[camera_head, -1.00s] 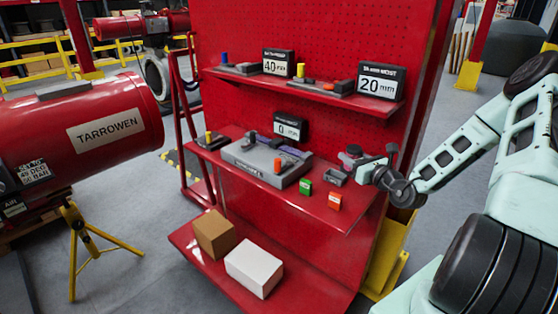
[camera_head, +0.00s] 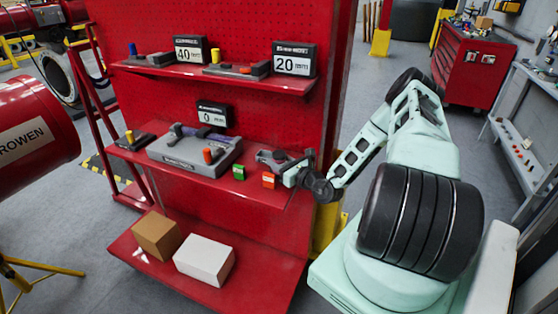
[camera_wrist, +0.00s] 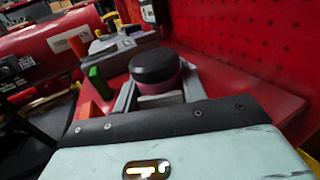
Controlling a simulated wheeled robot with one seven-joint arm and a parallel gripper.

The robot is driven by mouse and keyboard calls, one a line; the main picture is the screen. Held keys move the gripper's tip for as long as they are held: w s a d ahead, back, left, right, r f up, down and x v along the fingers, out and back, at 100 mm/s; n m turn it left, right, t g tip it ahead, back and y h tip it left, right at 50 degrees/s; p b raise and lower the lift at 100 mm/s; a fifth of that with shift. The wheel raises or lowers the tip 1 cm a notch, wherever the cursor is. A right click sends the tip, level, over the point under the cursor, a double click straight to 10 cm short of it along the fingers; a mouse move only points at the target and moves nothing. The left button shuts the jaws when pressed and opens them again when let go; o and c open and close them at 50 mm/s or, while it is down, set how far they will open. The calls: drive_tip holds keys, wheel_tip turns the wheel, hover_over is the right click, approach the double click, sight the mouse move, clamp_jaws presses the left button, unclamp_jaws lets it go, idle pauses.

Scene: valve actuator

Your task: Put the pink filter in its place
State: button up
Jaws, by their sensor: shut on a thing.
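The pink filter (camera_wrist: 155,68) shows in the wrist view as a short round thing with a wide black cap and a pink body below. My gripper (camera_wrist: 158,88) has its grey fingers on either side of the filter's body and is shut on it. The filter looks upright. In the head view my gripper (camera_head: 278,159) is at the right end of the middle red shelf (camera_head: 215,183); the filter is small and hard to make out there. I cannot tell whether the filter touches the shelf.
A grey block with an orange knob (camera_head: 196,150) lies left on the same shelf. A green block (camera_head: 239,172) and an orange block (camera_head: 268,180) stand at its front edge near my gripper. The red pegboard (camera_head: 250,110) rises behind. A large red cylinder (camera_head: 35,130) is at far left.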

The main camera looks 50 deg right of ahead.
drive_tip(key=o, duration=0.6)
drive_tip(key=shift+f, duration=0.15)
drive_tip(key=o, duration=0.4)
